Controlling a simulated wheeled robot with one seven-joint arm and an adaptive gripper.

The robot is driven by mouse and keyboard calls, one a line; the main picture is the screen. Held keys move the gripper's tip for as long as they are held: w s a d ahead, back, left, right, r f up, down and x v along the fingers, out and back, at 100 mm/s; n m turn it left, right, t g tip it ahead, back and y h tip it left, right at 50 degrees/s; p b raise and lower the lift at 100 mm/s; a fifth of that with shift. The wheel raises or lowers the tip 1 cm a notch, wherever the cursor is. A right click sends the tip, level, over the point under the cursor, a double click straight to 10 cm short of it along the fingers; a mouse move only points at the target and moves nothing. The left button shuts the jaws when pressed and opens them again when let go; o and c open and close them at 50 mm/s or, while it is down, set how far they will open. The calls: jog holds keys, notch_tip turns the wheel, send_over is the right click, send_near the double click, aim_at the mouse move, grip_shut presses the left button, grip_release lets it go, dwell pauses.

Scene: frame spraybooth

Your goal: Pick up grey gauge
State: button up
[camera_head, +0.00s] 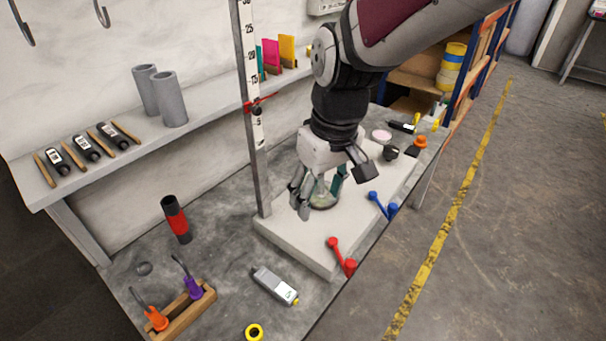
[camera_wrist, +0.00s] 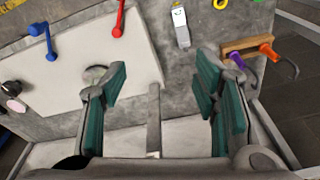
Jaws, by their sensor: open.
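The grey gauge (camera_head: 275,285), a slim handheld body with a pale display and a yellow tip, lies on the grey bench in front of the pale slab. In the wrist view the gauge (camera_wrist: 181,27) is at the top, beyond my fingertips and apart from them. My gripper (camera_head: 320,192) is above the pale slab, up and to the right of the gauge in the head view. In the wrist view its teal-padded fingers (camera_wrist: 160,88) are wide apart with nothing held between them. A round clear dish (camera_head: 323,200) is below the gripper, partly hidden by the fingers.
A tall ruler post (camera_head: 250,110) stands at the pale slab's (camera_head: 300,243) left edge. A wooden rack (camera_head: 188,312) and a yellow ring (camera_head: 254,332) are near the gauge. A red-black cylinder (camera_head: 176,220) stands behind.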

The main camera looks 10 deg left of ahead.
jog(key=a+f+n+b, duration=0.1)
jog(key=a+f+b, duration=0.2)
jog(key=f, duration=0.4)
jog(key=a+f+n+g+h+b, duration=0.1)
jog(key=a+f+b, duration=0.25)
jog(key=f, duration=0.25)
jog(key=a+f+n+b, duration=0.1)
jog(key=a+f+b, duration=0.1)
jog(key=a+f, duration=0.35)
jog(key=b, duration=0.2)
send_over(273, 282)
notch_tip(273, 282, down, 9)
jog(key=shift+r, duration=0.1)
jog(key=shift+f+b, duration=1.8)
jog(key=shift+f, duration=1.55)
grip_shut()
jog(key=shift+r, duration=0.2)
